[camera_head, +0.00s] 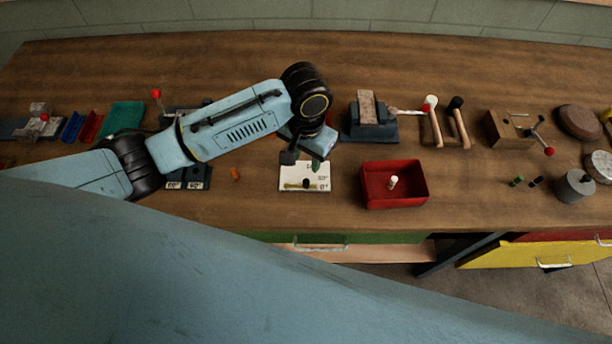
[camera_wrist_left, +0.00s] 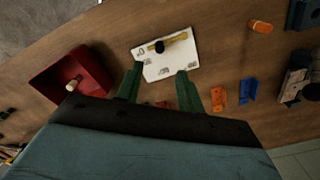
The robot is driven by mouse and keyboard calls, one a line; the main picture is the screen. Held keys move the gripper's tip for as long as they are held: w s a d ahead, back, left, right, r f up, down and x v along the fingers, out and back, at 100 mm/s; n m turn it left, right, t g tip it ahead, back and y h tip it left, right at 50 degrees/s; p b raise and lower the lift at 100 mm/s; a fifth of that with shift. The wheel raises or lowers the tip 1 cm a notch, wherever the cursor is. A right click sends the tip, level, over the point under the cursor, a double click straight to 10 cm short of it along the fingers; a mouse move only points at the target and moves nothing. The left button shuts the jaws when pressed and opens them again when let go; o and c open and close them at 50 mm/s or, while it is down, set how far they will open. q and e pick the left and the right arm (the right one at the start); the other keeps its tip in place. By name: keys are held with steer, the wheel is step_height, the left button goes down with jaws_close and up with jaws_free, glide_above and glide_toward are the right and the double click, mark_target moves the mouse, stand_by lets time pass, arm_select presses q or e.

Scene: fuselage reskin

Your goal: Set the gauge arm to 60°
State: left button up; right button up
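The gauge is a white plate (camera_head: 290,176) lying on the bench, with a tan arm (camera_head: 293,186) and a black knob (camera_head: 306,182) near its front edge. Degree marks are printed on it, with 0° at the front right. The arm lies about parallel to the front edge, its longer part left of the knob. In the left wrist view the plate (camera_wrist_left: 176,62), tan arm (camera_wrist_left: 178,39) and knob (camera_wrist_left: 159,46) show clearly. My left gripper (camera_head: 312,160) hangs over the plate's back part. Its green fingers (camera_wrist_left: 159,85) are apart with nothing between them. My right gripper is out of view.
A red bin (camera_head: 414,198) with a pale-topped peg stands just right of the gauge. A small orange piece (camera_head: 235,174) lies to its left. A vise (camera_head: 370,120) and mallets (camera_head: 445,120) stand behind. Bare bench lies between gauge and bin.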

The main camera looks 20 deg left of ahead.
mark_target(306, 181)
arm_select(q)
step_height(306, 181, down, 9)
steer(key=shift+f+b, duration=0.15)
steer(key=shift+b, duration=0.15)
jaws_close()
stand_by(0.3)
